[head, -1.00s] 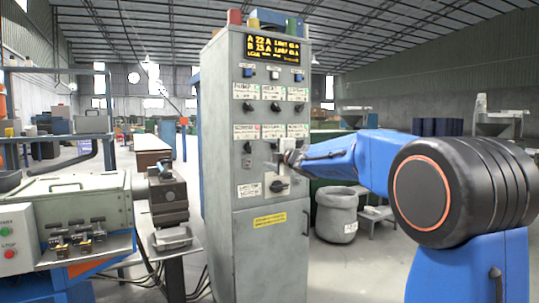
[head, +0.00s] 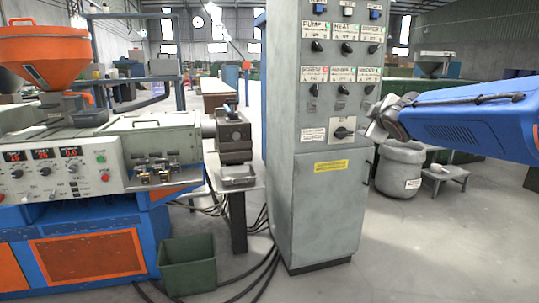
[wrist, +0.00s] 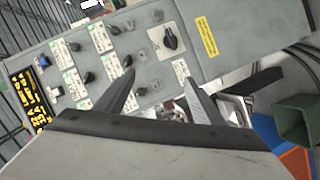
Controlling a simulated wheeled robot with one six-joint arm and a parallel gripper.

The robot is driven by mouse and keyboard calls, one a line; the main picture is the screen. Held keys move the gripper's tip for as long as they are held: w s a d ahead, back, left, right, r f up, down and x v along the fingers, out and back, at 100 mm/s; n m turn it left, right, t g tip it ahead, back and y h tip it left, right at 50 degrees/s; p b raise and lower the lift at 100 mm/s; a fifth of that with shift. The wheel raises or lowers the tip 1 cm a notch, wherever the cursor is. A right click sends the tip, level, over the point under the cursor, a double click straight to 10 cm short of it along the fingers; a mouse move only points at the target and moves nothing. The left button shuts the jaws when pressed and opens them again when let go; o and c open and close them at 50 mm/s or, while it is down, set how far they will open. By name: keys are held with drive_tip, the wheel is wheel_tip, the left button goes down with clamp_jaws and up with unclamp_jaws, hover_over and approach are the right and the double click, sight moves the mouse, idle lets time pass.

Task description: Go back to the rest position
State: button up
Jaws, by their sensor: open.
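My gripper (wrist: 160,95) shows in the wrist view with its two dark fingers spread apart and nothing between them. In the head view my gripper (head: 374,125) is at the right side of the grey control cabinet (head: 322,220), on the end of my blue arm. The cabinet front carries several black rotary switches with labels, and a larger black switch (head: 342,132) lower down. That larger switch also shows in the wrist view (wrist: 171,39), beyond the fingers. I cannot tell the exact gap between gripper and cabinet.
An orange-hoppered machine (head: 75,160) stands at the left. A green bin (head: 187,266) is on the floor before it, with cables between bin and cabinet. A grey sack-like container (head: 399,168) and a small stool (head: 450,174) stand at the right. The front right floor is clear.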

drive_tip(key=s+a+f+m+g, duration=0.1)
drive_tip(key=s+f+m+g, duration=0.2)
drive_tip(key=s+f, duration=0.7)
drive_tip(key=s+a+f+m+g+y, duration=0.1)
drive_tip(key=s+f+m+g, duration=0.3)
drive_tip(key=s+f, duration=0.5)
drive_tip(key=s+a+f+m+g, duration=0.1)
drive_tip(key=s+f+m+g, duration=0.2)
drive_tip(key=s+f, duration=0.7)
drive_tip(key=s+m, duration=0.1)
drive_tip(key=s, duration=1.4)
drive_tip(key=shift+a+f+m, duration=0.3)
drive_tip(key=shift+a+f, duration=0.05)
drive_tip(key=shift+a, duration=0.05)
